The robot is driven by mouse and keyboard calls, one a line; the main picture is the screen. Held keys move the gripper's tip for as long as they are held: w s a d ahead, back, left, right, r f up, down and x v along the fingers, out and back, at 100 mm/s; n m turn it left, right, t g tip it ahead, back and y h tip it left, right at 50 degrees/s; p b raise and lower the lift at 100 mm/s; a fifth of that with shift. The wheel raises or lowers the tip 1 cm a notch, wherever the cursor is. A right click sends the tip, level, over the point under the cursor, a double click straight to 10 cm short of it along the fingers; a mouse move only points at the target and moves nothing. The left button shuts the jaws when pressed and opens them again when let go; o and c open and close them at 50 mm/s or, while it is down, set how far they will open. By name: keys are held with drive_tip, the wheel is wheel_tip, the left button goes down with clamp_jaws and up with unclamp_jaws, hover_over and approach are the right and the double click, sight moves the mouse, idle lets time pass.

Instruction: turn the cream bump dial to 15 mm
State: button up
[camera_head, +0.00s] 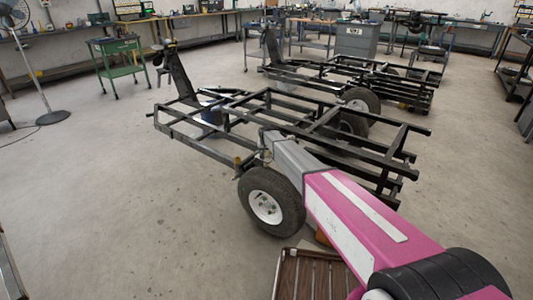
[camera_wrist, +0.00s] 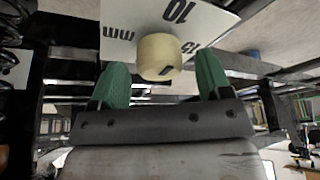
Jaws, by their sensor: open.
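The cream bump dial (camera_wrist: 160,54) is a short round knob with a small dark mark on its lower face in the wrist view. Behind it is a white scale plate (camera_wrist: 146,14) with upside-down print. A "10" shows above the dial, a partly covered "15" to its right, and "mm" to its left. My gripper (camera_wrist: 162,80) is open, its green fingers on either side of the dial. Narrow gaps show between fingers and dial, so it does not look gripped. The dial cannot be made out in the head view.
In the head view, a black tubular trailer frame (camera_head: 222,133) with a wheel (camera_head: 270,200) stands by my pink arm. A second frame (camera_head: 352,75) stands behind. A green trolley (camera_head: 118,62) and a fan (camera_head: 55,118) are at left. Open concrete floor lies at front left.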

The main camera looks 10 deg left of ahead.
drive_tip(key=shift+w+f, duration=0.25)
drive_tip(key=shift+f, duration=0.4)
drive_tip(key=c, duration=0.9)
drive_tip(key=m+h, duration=0.1)
drive_tip(key=m, duration=0.3)
drive_tip(key=shift+a+m+h, duration=0.1)
drive_tip(key=shift+m+h, duration=0.2)
drive_tip(key=shift+h, duration=0.1)
drive_tip(key=m, duration=0.2)
drive_tip(key=m+g+h, duration=0.1)
drive_tip(key=m, duration=0.1)
drive_tip(key=shift+h, duration=0.3)
drive_tip(key=m+g+h, duration=0.1)
drive_tip(key=m, duration=0.4)
drive_tip(key=shift+w, duration=0.1)
drive_tip(key=shift+m+g+h, duration=0.4)
drive_tip(key=shift+m+g, duration=0.5)
drive_tip(key=shift+m, duration=1.2)
